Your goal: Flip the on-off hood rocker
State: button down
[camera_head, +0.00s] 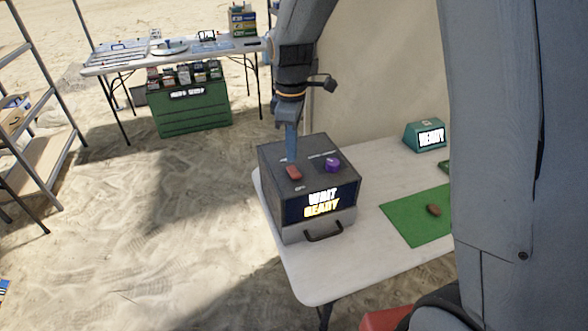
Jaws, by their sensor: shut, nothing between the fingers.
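The red rocker (294,173) sits on the top of a dark grey box (273,192), the hood unit, on a white table. A purple knob (332,165) is to its right on the same top. The box's front display (322,203) reads "WAIT" in white and "READY" in yellow. My gripper (291,158) points down just behind the red rocker, shut and empty. Its tip is at or very near the rocker; I cannot tell whether they touch. Which way the rocker is tilted is too small to tell.
The white table (375,240) also holds a green mat (415,225) with a brown piece (433,210) and a teal box (424,135) reading "READY". A shelf rack (45,150) stands at left. A second table (180,58) is at the back. Sand between is mostly clear.

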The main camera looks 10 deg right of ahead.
aim_at(292, 168)
notch_tip(292, 168, up, 4)
jog(key=p, duration=0.3)
jog(key=shift+r, duration=0.1)
dwell(0.4)
jog(key=s+d+f+m+b, duration=0.2)
jog(key=s+d+m, duration=0.3)
jog(key=s+m, duration=0.2)
jog(key=s+d+f+m+t+b, duration=0.1)
jog(key=s+d+m, duration=0.4)
jog(key=s, duration=0.5)
notch_tip(292, 168, down, 3)
jog(key=shift+d+r+m+b, duration=0.2)
jog(key=shift+d+m+b, duration=0.15)
jog(key=shift+m+b, duration=0.65)
jog(key=shift+d, duration=0.1)
